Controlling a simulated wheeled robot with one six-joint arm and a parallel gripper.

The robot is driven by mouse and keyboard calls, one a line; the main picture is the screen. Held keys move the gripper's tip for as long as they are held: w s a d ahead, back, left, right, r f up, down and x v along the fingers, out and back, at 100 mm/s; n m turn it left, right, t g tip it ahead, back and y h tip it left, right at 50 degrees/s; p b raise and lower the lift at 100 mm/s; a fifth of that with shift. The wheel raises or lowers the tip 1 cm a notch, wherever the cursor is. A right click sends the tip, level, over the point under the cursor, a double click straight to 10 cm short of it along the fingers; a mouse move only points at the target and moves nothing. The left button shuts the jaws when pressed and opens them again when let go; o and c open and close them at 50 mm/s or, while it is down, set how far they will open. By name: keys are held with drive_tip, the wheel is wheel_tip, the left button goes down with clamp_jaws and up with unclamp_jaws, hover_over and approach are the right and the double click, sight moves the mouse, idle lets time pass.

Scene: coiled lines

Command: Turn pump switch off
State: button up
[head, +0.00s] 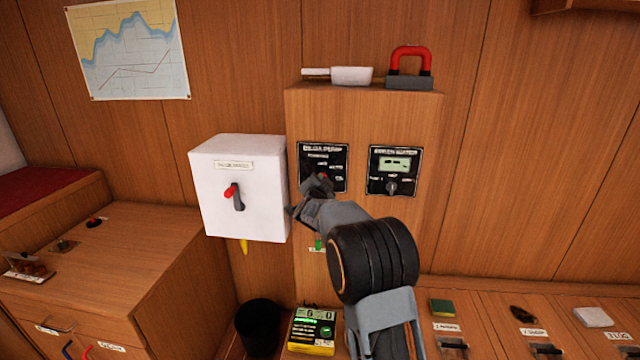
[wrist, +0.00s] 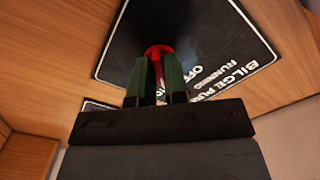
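The bilge pump panel (head: 323,167) is a black plate with white lettering on the front of the wooden cabinet. It shows close up and turned in the wrist view (wrist: 215,40). The pump switch (wrist: 158,51) is a red-tipped lever on that panel; in the head view my gripper hides it. My gripper (head: 318,184) is at the lower part of the panel. In the wrist view its two dark green fingers (wrist: 160,78) stand close together, one on each side of the red lever, with only a narrow gap between them. The lever's exact position is hard to read.
Right of the pump panel is a second black panel (head: 395,171) with a small display and knob. A white box (head: 240,188) with a red-tipped lever juts out close to my gripper's left. A red-handled object (head: 410,68) and a white-handled tool (head: 340,75) lie on the cabinet top.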

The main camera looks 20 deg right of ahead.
clamp_jaws()
drive_tip(key=shift+r+n+p, duration=0.1)
drive_tip(key=shift+n+p, duration=2.4)
drive_tip(key=shift+n, duration=1.9)
drive_tip(key=shift+o, duration=2.4)
unclamp_jaws()
